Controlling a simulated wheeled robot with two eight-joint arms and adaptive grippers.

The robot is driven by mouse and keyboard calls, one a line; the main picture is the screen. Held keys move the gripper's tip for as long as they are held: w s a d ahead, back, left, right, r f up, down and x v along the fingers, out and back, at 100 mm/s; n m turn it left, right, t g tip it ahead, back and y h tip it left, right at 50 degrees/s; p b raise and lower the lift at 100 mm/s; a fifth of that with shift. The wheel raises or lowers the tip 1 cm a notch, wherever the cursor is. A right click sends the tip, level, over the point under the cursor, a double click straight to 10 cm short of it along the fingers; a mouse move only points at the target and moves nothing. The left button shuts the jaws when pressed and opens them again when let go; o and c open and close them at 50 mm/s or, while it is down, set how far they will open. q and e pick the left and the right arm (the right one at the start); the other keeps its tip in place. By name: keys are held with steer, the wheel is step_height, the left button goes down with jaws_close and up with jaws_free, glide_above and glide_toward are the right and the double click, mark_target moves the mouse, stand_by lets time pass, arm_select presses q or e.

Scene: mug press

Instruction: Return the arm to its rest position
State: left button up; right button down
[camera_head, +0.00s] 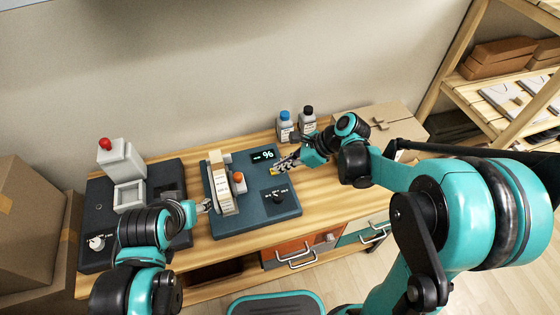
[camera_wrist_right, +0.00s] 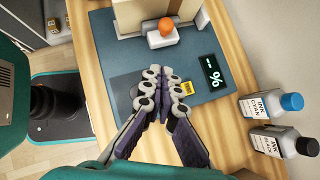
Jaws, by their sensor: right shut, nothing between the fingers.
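My right gripper (camera_head: 287,163) is over the right edge of the dark blue station (camera_head: 285,205) with the % display, and its fingers are shut and empty. In the right wrist view the gripper (camera_wrist_right: 163,88) shows with its fingertips together over the blue base (camera_wrist_right: 205,88), near a yellow label. My right arm (camera_head: 350,150) reaches in from the right over the bench. My left arm (camera_head: 145,235) comes in from the lower left, and its gripper (camera_head: 203,206) is partly seen by the station's left edge; its finger state is unclear.
A dark press (camera_head: 90,205) with a red knob stands at the left. Ink bottles (camera_head: 285,128) with blue and black caps stand behind the right gripper. A cardboard box (camera_head: 390,118) is at the bench's right end. Orange-button hardware (camera_wrist_right: 193,25) rises from the blue base.

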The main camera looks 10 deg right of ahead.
arm_select(q)
steer(key=shift+f+b, duration=0.6)
steer(key=shift+f, duration=0.05)
arm_select(e)
steer(key=s+d+r+n+t+h, duration=0.2)
steer(key=s+d+n+h, duration=0.2)
steer(key=n, duration=0.6)
steer(key=s+d+r+n+t+h, duration=0.2)
steer(key=s+d+n+h, duration=0.2)
steer(key=s+d+n, duration=0.3)
steer(key=s+n, duration=0.2)
steer(key=n, duration=0.2)
steer(key=shift+s+d+r+t, duration=0.15)
steer(key=shift+d+r+t, duration=0.05)
steer(key=shift+d+t, duration=0.2)
arm_select(q)
steer(key=shift+c, duration=0.4)
